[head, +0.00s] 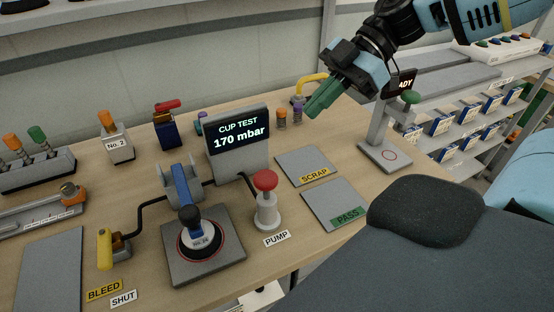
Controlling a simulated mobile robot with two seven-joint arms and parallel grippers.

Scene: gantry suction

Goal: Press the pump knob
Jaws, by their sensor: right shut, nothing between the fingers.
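The pump (267,213) is a pale grey post with a red knob (265,180) on top, standing upright near the table's front edge. A PUMP label (277,238) lies in front of it. My right gripper (318,106) has green fingertips, is shut and empty, and hangs in the air above the back right of the table. It is up and to the right of the knob, well apart from it. The CUP TEST display (238,137) behind the pump reads 170 mbar. My left gripper is not in view.
A black-knobbed device (203,244) on a grey plate stands left of the pump, with a yellow-handled valve (106,248) further left. SCRAP (303,164) and PASS (334,204) pads lie flat to the right.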

